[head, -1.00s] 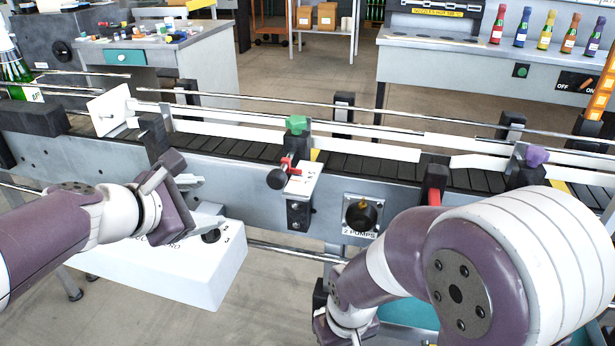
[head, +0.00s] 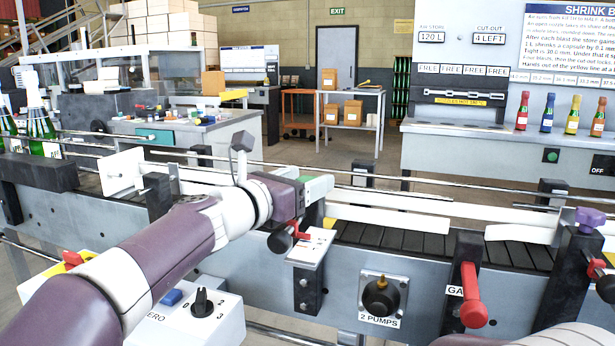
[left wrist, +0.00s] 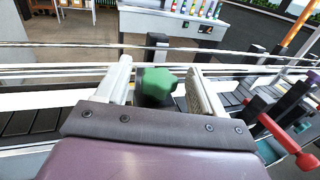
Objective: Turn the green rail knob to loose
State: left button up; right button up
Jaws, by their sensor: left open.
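The green rail knob (head: 320,187) stands on its post at the conveyor's near rail, mostly hidden behind my left gripper in the head view. In the left wrist view the green knob (left wrist: 158,82) sits between the two pale fingers of my left gripper (left wrist: 161,68). The fingers are apart, with gaps visible on both sides of the knob. In the head view my left gripper (head: 303,188) reaches the knob from the left. My right gripper is out of view; only a bit of that arm shows at the bottom right.
A red lever with a black ball (head: 279,241) sits just below the green knob. A purple knob (head: 590,217) and a red handle (head: 472,297) are to the right. A white dial box (head: 190,318) is below my left arm. Green bottles (head: 40,125) stand far left.

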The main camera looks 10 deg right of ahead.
pick_arm(q)
jog(key=shift+w+d, duration=0.4)
jog(key=shift+d, duration=0.1)
jog(key=c, duration=1)
jog(key=shift+o, duration=0.2)
jog(key=shift+s+f+t, duration=0.1)
jog(key=shift+t, duration=0.2)
